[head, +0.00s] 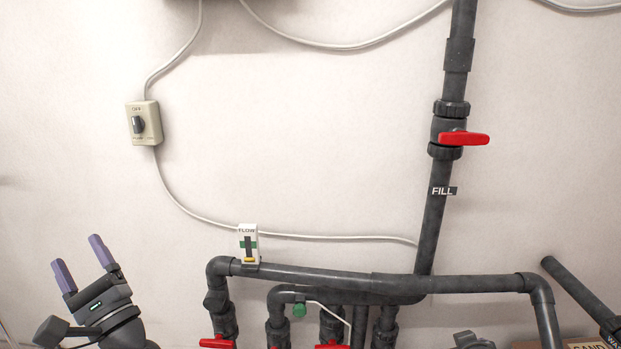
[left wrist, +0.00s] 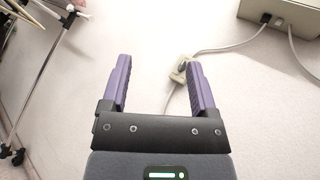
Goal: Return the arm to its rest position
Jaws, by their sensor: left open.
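My left gripper (head: 81,264) is at the lower left of the head view, with two purple fingers spread apart and pointing up. It is empty and below the switch box. In the left wrist view the same gripper (left wrist: 158,83) shows open, with bare wall between its fingers. A dark grey piece at the bottom right of the head view (head: 472,341) may be part of my right arm; its fingers cannot be made out.
A beige switch box (head: 144,123) marked OFF hangs on the wall, with a cable running from it. Dark pipes (head: 330,279) with red valve handles (head: 464,139) and a flow gauge (head: 248,244) stand right of my left gripper. A metal stand (left wrist: 40,75) is at left in the wrist view.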

